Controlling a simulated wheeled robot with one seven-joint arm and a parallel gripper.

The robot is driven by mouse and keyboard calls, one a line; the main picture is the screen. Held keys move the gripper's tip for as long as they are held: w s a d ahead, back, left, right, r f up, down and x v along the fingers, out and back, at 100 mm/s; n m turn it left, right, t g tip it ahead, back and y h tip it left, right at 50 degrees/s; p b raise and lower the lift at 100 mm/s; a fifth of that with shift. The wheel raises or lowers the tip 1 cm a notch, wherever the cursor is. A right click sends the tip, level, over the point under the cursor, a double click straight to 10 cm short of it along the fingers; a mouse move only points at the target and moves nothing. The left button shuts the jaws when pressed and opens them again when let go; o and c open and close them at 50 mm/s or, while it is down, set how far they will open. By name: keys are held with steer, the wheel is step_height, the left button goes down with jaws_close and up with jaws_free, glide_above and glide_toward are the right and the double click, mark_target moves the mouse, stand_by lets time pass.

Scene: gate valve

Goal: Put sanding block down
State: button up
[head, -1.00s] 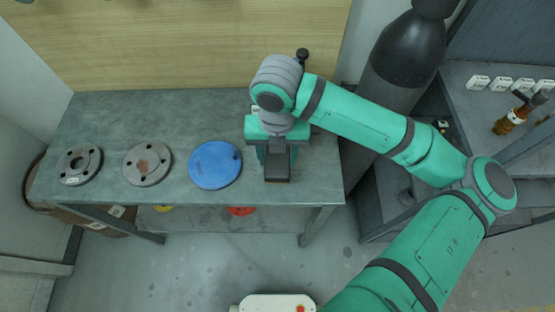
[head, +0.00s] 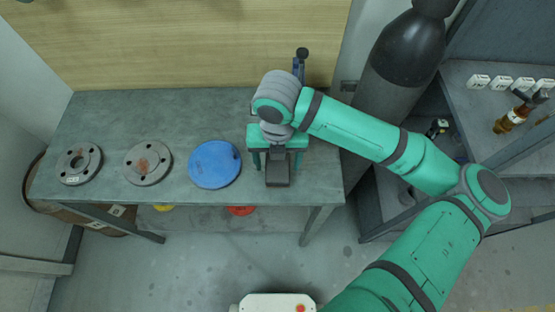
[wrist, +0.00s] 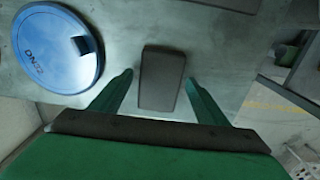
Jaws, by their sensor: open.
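The sanding block (head: 277,172) is a dark grey-brown rectangular block near the front edge of the workbench, right of the blue disc. In the wrist view the sanding block (wrist: 162,79) lies between my two green fingers, with a gap on each side. My gripper (head: 277,158) is open over the block, and its fingers also show in the wrist view (wrist: 160,88). The workbench (head: 110,115) is a grey-green table. Whether the block's underside touches the bench is hard to tell from these views.
Two grey metal flanges (head: 148,163) (head: 80,163) lie farther left. A dark gas cylinder (head: 405,60) stands right of the bench. A dark-handled tool (head: 300,62) stands at the back. The bench's back left is clear.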

mark_target(277, 164)
step_height(277, 164, up, 12)
steer(key=shift+r, duration=0.25)
stand_by(0.4)
stand_by(0.4)
